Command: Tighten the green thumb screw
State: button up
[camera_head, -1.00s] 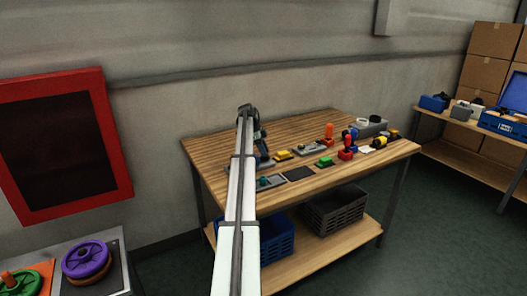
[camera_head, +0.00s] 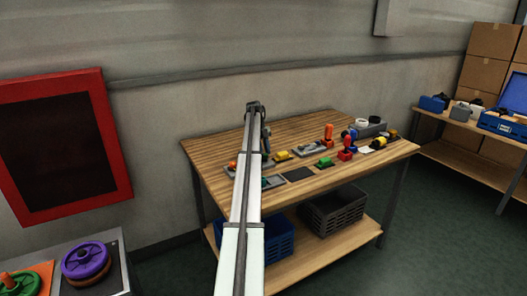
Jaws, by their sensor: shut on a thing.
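My gripper (camera_head: 266,158) hangs down at the end of my arm, over the left part of the wooden table. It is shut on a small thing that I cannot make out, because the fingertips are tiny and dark. A grey plate (camera_head: 274,182) lies just in front of it, partly hidden by my arm. A small teal-green piece (camera_head: 265,182) shows on this plate. I cannot tell for sure whether it is the green thumb screw.
The wooden table (camera_head: 215,150) also holds a yellow piece (camera_head: 282,155), a dark mat (camera_head: 298,174), an orange-topped piece (camera_head: 328,133) and red, blue and yellow parts on the right. Its back left is bare. A blue crate (camera_head: 279,239) and a dark crate (camera_head: 335,211) stand below.

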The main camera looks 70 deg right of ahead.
jog(key=shift+d+r+m, duration=0.1)
jog(key=shift+r+m, duration=0.05)
jog(key=shift+m, duration=0.25)
jog(key=o, duration=1.1)
jog(key=shift+c, duration=0.2)
